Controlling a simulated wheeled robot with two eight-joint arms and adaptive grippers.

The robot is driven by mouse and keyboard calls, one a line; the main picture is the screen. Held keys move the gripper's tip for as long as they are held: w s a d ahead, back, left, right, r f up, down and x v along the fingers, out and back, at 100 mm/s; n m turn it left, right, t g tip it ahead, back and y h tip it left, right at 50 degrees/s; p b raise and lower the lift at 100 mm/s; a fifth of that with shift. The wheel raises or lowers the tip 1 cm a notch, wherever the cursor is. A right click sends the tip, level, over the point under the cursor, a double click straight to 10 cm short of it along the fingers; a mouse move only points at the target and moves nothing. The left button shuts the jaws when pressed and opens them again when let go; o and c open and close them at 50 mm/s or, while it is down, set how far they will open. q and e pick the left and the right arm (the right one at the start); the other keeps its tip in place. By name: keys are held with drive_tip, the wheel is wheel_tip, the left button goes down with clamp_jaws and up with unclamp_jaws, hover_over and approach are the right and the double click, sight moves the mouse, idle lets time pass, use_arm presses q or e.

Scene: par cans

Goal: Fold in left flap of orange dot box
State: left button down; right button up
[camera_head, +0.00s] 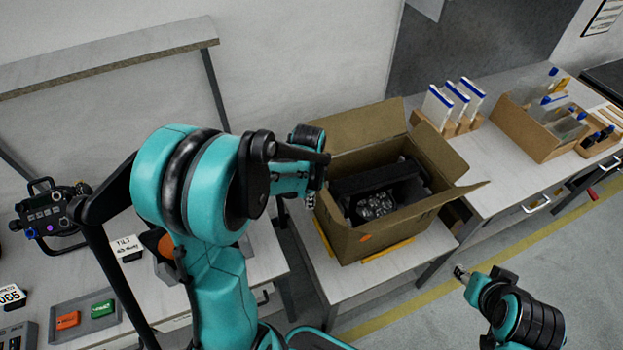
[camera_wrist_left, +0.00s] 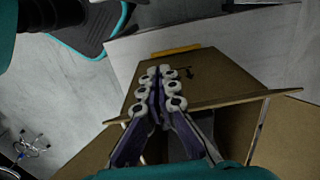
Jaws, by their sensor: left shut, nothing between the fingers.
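The cardboard box (camera_head: 385,232) with an orange dot (camera_head: 365,238) on its front face stands on the bench, open at the top. A dark stage light (camera_head: 375,204) lies inside. The back flap (camera_head: 368,126) and right flap (camera_head: 437,156) stand out from the rim. The left flap is largely hidden by my left gripper (camera_head: 312,198) in the head view. That gripper is shut and empty at the box's left rim. In the left wrist view its closed fingers (camera_wrist_left: 160,90) overlap the cardboard (camera_wrist_left: 205,68); contact is unclear. My right gripper (camera_head: 461,272) is low at the right, apart from the box.
Yellow strips (camera_head: 388,250) show under the box. White blue-topped panels (camera_head: 453,102) and a parts carton (camera_head: 530,128) stand on the right bench. A black light fixture (camera_head: 48,208) and a grey tray (camera_head: 85,315) are at the left. The floor at front right is clear.

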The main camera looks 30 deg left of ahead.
use_arm(q)
drive_tip(key=shift+w+d+b, duration=0.2)
drive_tip(key=shift+w+d, duration=1.1)
drive_tip(key=shift+w, duration=0.25)
drive_tip(key=shift+w+d+b, duration=0.2)
drive_tip(key=shift+w+d, duration=1.1)
drive_tip(key=shift+w, duration=0.2)
drive_tip(key=shift+s+a+r+p, duration=0.55)
drive_tip(key=shift+s+r+p, duration=0.1)
drive_tip(key=shift+r, duration=0.15)
drive_tip(key=shift+s+a+r+p, duration=0.5)
drive_tip(key=shift+s+r, duration=0.1)
drive_tip(key=shift+r, duration=0.2)
wheel_tip(320, 180, up, 9)
drive_tip(key=p, duration=0.6)
drive_tip(key=shift+f, duration=0.1)
drive_tip(key=n+t+b, duration=0.4)
drive_tip(key=b, duration=0.3)
approach(324, 198)
drive_tip(key=s+d+r, duration=0.2)
drive_tip(key=s+r, duration=0.1)
drive_tip(key=s+d+f+n+t+b, duration=0.1)
drive_tip(key=s+f+n+t+b, duration=0.2)
drive_tip(key=s+f+n+b, duration=0.1)
drive_tip(key=shift+s+d+b, duration=0.4)
drive_tip(key=shift+s+b, duration=0.45)
drive_tip(key=shift+s, duration=0.3)
